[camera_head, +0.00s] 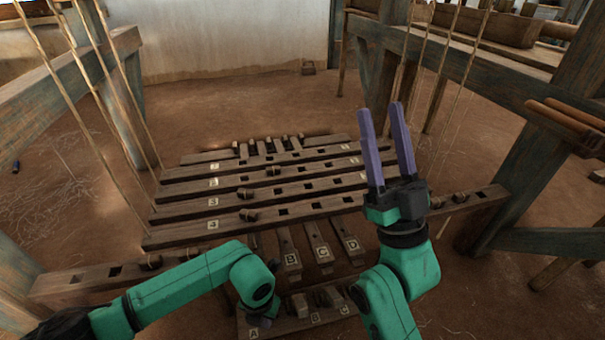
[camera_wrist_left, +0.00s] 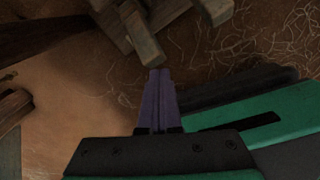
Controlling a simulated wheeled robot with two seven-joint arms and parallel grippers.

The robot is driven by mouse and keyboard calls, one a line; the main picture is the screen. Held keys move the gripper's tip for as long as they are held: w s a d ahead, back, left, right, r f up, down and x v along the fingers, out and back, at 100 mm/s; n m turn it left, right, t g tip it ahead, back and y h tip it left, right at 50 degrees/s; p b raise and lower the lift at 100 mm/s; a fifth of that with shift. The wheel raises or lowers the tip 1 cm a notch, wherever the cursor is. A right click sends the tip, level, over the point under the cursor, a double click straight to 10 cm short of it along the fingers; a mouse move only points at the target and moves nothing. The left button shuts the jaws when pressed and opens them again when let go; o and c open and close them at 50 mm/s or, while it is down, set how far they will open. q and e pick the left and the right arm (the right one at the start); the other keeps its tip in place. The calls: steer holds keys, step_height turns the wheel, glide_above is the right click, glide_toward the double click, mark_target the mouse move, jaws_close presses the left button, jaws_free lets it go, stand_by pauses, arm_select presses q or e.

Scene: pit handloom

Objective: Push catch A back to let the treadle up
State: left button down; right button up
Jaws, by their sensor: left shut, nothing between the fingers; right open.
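The catch board (camera_head: 283,328) lies low at the front, with a label A (camera_head: 253,333) at its left end. My left gripper (camera_head: 259,322) points down just above that end, shut and empty. Catch A itself is hidden by my left wrist in the head view. In the left wrist view the shut fingers (camera_wrist_left: 158,75) end right at a wooden block (camera_wrist_left: 147,48). I cannot tell whether they touch it or whether it is catch A. Treadle A is mostly hidden behind my left arm. My right gripper (camera_head: 381,108) is open, raised and empty.
Treadles B (camera_head: 290,259), C (camera_head: 321,253) and D (camera_head: 352,246) run side by side behind the board. Numbered wooden bars (camera_head: 240,220) cross behind them. Cords hang at both sides between the loom's posts. Bare earth floor (camera_head: 240,100) lies beyond.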

steer(key=w+a+f+m+g+h+p, duration=0.1)
steer(key=w+f+g+h, duration=0.1)
steer(key=f, duration=0.6)
steer(key=w+a+f+m+g+h, duration=0.1)
steer(key=w+f+g, duration=0.1)
steer(key=f, duration=0.7)
steer(key=shift+a+g+h+p, duration=0.3)
steer(key=shift+g+h+p, duration=0.1)
steer(key=shift+g, duration=0.1)
steer(key=shift+s+f, duration=0.1)
